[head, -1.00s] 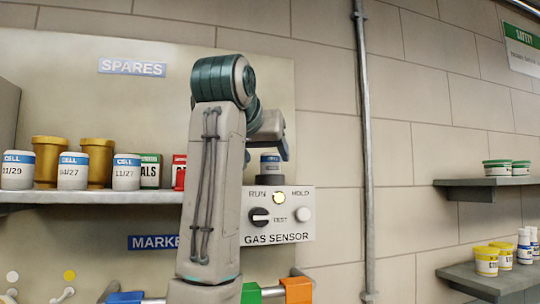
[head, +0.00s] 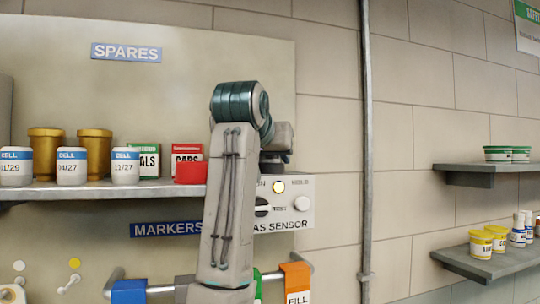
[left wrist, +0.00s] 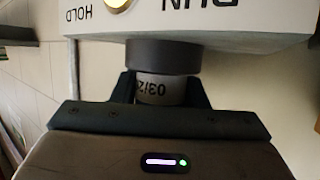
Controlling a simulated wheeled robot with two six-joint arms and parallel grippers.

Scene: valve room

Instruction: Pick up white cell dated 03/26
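The white cell (left wrist: 155,91) shows in the left wrist view between my left fingers. Its print is upside down and reads 03/2, with the last digit hidden. One end sits at a dark round socket (left wrist: 162,54) on the gas sensor box (head: 288,207). My left gripper (left wrist: 161,88) has a finger on each side of the cell, with no gap visible between fingers and cell. In the head view my left gripper (head: 276,160) is over the top of the sensor box and hides the cell. My right gripper is not in view.
A shelf (head: 110,191) at left holds white cells dated 01/29, 04/27 and 11/27 (head: 125,167), gold canisters (head: 94,153), and green and red boxes. A vertical pipe (head: 366,150) runs right of the sensor. Shelves at far right (head: 490,262) hold tubs and bottles.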

